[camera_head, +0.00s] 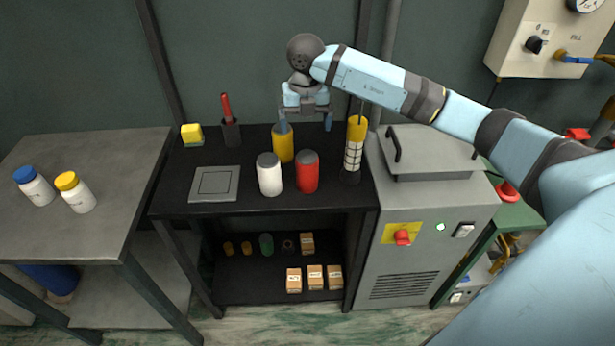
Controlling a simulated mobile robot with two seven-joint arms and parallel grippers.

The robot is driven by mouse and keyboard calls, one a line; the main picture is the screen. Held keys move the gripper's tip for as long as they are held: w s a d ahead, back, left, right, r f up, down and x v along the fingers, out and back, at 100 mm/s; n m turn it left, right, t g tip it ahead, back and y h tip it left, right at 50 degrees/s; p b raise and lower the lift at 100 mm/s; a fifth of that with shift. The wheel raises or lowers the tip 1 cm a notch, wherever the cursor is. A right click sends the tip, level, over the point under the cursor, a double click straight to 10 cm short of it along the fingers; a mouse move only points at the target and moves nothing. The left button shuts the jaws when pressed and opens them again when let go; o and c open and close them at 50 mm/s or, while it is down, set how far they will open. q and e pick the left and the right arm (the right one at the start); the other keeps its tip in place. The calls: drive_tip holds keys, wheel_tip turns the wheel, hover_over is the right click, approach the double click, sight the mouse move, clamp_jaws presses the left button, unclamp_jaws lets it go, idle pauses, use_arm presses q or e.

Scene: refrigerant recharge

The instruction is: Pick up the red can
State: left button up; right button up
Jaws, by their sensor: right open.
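The red can (307,172) stands upright on the black table, with a grey top. A white can (269,175) stands just to its left, and a yellow can (283,146) stands behind the two. My right gripper (306,123) points down above and behind the red can, with its fingers spread apart and nothing between them. Its left finger overlaps the top of the yellow can in the picture; I cannot tell if they touch. My left gripper is not in view.
A yellow-topped cylinder (353,148) stands right of the red can, near the grey machine (425,215). A flat grey plate (214,184), a yellow block (192,135) and a holder with a red-handled tool (230,128) are on the left. The front right table top is clear.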

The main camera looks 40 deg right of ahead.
sight(307, 157)
drive_tip(key=f, duration=1.3)
drive_tip(key=shift+d+f, duration=0.2)
drive_tip(key=shift+f, duration=0.05)
drive_tip(key=c, duration=1.1)
drive_tip(key=shift+c, duration=0.4)
drive_tip(key=shift+r, duration=0.2)
